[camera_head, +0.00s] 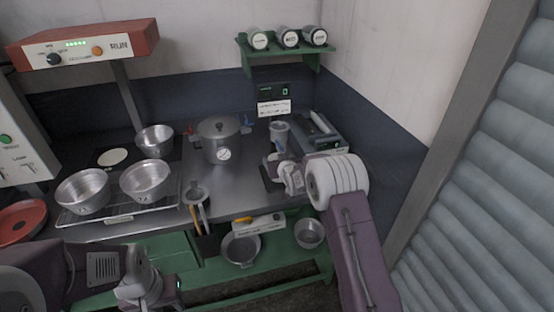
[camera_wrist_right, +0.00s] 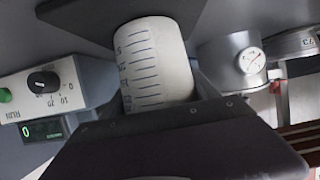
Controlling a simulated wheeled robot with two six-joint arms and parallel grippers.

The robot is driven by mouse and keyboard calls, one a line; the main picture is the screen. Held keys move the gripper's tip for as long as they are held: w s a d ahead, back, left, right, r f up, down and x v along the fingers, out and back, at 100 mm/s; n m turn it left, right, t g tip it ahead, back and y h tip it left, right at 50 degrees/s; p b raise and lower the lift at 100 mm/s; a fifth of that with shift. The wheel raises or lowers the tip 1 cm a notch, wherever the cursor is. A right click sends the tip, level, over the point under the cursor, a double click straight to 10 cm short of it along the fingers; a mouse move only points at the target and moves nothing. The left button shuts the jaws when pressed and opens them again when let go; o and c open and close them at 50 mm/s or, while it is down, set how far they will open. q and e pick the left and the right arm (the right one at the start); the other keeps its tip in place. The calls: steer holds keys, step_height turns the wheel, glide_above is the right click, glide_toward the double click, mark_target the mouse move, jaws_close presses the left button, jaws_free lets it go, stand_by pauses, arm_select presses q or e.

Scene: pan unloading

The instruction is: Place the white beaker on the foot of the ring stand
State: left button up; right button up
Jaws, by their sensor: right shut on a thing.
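The white beaker (camera_wrist_right: 155,65) with blue graduation marks fills the middle of the right wrist view, tilted in the picture. My right gripper (camera_head: 280,168) is shut on it; in the head view the beaker is hard to separate from the jaws. A flat dark plate (camera_wrist_right: 92,14), apparently the ring stand's foot, shows by the beaker's end in the wrist view and beside the gripper in the head view (camera_head: 268,180). I cannot tell whether the beaker touches it. My left gripper (camera_head: 140,287) is at the lower left, away from the beaker; its jaws are unclear.
A lidded pot with a gauge (camera_head: 219,140) stands left of my right gripper. A pale blue vessel (camera_head: 280,132) is just behind it. A grey device (camera_head: 325,135) stands to the right. Metal bowls (camera_head: 146,181) sit on a rack (camera_head: 120,212) at the left. Bare counter (camera_head: 235,188) shows in front.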

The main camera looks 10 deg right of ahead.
steer(key=shift+f, duration=0.15)
steer(key=o, duration=1.4)
steer(key=shift+r, duration=0.2)
steer(key=shift+s, duration=0.3)
steer(key=b+v, duration=0.1)
steer(key=v, duration=1)
steer(key=shift+s+r, duration=0.2)
